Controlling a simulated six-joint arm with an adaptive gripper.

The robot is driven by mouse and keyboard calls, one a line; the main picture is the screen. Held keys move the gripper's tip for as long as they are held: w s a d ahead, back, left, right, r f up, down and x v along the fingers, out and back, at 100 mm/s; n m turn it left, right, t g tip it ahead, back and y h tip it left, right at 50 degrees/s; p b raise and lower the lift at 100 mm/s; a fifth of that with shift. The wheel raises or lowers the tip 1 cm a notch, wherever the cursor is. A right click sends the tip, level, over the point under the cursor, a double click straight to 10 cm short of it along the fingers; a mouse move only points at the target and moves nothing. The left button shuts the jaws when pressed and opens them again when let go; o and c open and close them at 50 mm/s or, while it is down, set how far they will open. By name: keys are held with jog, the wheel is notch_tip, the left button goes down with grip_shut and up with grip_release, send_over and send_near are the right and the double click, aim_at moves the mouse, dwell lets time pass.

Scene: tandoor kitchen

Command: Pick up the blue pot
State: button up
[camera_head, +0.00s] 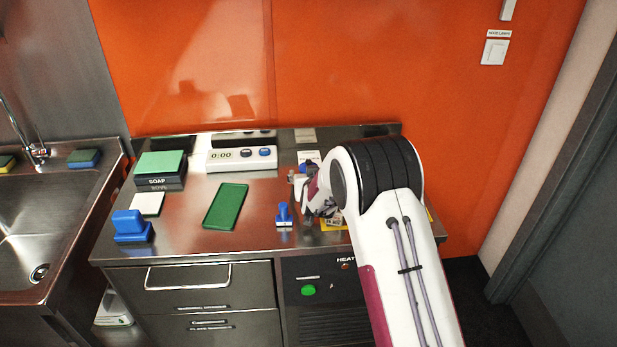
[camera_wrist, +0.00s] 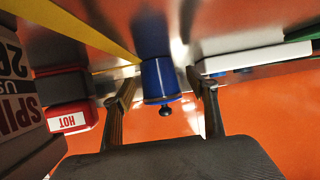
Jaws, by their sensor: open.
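The blue pot (camera_wrist: 160,80) is a blue cylinder with a small dark knob at one end, in the middle of the wrist view. My gripper (camera_wrist: 162,86) is open, with one dark finger on each side of the pot in that picture. A gap shows between each finger and the pot. I cannot tell how far the pot lies beyond the fingertips. In the head view my gripper (camera_head: 306,192) is low over the right part of the steel counter, partly hidden by my arm. I cannot make out the pot there.
A red box marked HOT (camera_wrist: 68,118) and a grey box with lettering (camera_wrist: 22,110) are left of the pot in the wrist view. On the counter (camera_head: 186,228) are a blue stamp (camera_head: 284,215), a green tray (camera_head: 226,206) and a white timer (camera_head: 240,157). An orange wall (camera_head: 340,70) stands behind.

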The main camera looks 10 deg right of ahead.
jog(key=shift+w+f, duration=0.25)
jog(key=shift+w, duration=0.25)
jog(key=shift+c, duration=0.5)
jog(key=c, duration=1.3)
jog(key=shift+r, duration=0.2)
jog(key=shift+r, duration=4.85)
